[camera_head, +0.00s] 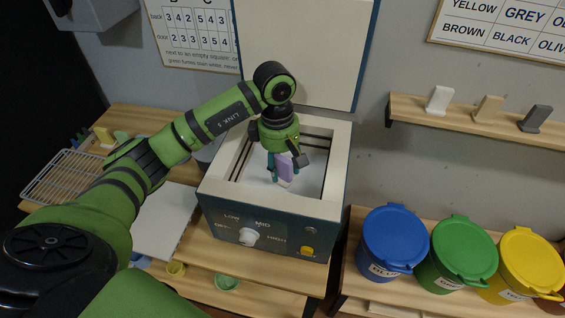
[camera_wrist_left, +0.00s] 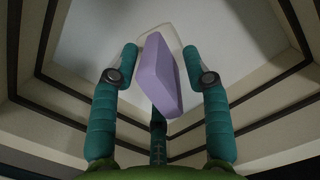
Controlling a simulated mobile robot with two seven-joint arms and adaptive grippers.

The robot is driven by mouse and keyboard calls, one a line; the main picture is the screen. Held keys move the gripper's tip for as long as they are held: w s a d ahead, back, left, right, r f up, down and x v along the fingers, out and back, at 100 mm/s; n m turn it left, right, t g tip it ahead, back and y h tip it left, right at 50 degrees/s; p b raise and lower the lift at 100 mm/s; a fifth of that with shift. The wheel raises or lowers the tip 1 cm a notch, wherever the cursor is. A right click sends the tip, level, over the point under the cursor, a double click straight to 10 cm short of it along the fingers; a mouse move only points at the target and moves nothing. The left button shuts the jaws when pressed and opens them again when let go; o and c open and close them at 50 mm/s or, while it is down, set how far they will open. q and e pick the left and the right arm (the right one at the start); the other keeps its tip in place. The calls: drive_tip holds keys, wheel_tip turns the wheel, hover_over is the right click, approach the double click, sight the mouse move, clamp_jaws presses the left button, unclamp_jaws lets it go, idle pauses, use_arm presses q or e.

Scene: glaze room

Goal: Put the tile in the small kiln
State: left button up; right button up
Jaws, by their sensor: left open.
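The tile is a small lilac block (camera_head: 284,167) inside the open small kiln (camera_head: 324,210), near the middle of its pale floor. A whitish part shows at one end of it. My left gripper (camera_head: 283,172) reaches down into the kiln from above. In the left wrist view the gripper (camera_wrist_left: 163,80) is open, with a teal finger on each side of the tile (camera_wrist_left: 158,75) and a gap on both sides. I cannot tell whether the tile rests fully on the floor. The kiln lid (camera_head: 303,50) stands up at the back. My right gripper is not in view.
The kiln has a white dial (camera_head: 249,236) and a yellow button (camera_head: 307,251) in front. Blue (camera_head: 394,240), green (camera_head: 456,250) and yellow (camera_head: 522,265) lidded buckets stand to the right. A wall shelf (camera_head: 480,120) holds sample tiles. A wire rack (camera_head: 65,175) lies at left.

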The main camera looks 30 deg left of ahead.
use_arm(q)
drive_tip(key=shift+r, duration=0.1)
drive_tip(key=shift+r, duration=0.2)
drive_tip(key=r, duration=0.1)
drive_tip(key=r+b, duration=0.1)
drive_tip(key=r, duration=0.1)
drive_tip(key=r+b, duration=0.1)
drive_tip(key=shift+w+a+r, duration=0.15)
drive_tip(key=shift+a+r, duration=0.1)
drive_tip(key=shift+r, duration=0.05)
drive_tip(key=r, duration=0.5)
drive_tip(key=shift+a+r, duration=0.25)
drive_tip(key=shift+r, duration=0.15)
drive_tip(key=shift+r+b, duration=0.3)
drive_tip(key=shift+r, duration=0.35)
